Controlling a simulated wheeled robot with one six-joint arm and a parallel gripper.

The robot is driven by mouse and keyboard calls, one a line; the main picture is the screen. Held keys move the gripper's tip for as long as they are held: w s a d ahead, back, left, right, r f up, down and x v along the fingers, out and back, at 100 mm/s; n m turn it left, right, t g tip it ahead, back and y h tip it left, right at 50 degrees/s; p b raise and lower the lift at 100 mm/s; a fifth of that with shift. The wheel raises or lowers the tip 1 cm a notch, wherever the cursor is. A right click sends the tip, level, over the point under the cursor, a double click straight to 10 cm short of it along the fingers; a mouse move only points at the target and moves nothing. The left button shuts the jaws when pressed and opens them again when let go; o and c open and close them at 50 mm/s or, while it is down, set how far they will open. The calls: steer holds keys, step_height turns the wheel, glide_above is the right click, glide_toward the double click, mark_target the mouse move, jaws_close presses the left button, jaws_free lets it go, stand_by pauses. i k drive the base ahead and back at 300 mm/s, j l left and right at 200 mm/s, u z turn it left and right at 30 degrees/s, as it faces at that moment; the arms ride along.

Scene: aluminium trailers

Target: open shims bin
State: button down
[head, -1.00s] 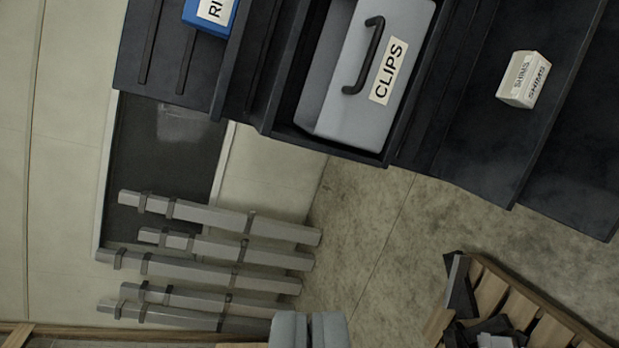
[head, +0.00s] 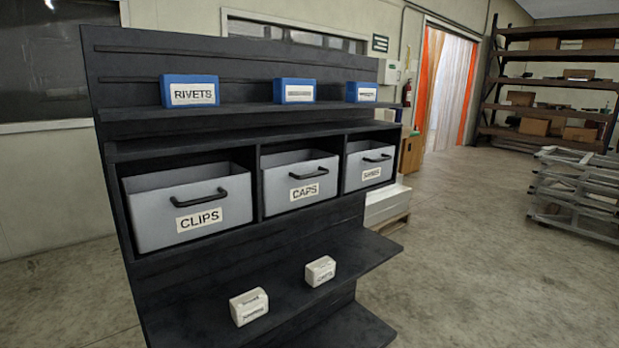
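A dark rack holds three grey bins side by side, each with a black handle on its front. The left bin (head: 160,222) is labelled CLIPS and the middle bin (head: 290,170) CAPS. The right bin (head: 358,181) has a label too small to read surely; it may be the shims bin. All three sit in their compartments, with dark gaps above their front walls. My gripper is not in view.
The dark rack (head: 190,280) has blue boxes on its upper ledge, one labelled RIVETS (head: 190,81). Two small white boxes (head: 249,307) (head: 320,270) stand on its lower shelf. Open concrete floor (head: 465,250) lies to the right, with metal frames (head: 575,195) at the far right.

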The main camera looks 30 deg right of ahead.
mark_target(363, 166)
steer(key=z, duration=1.25)
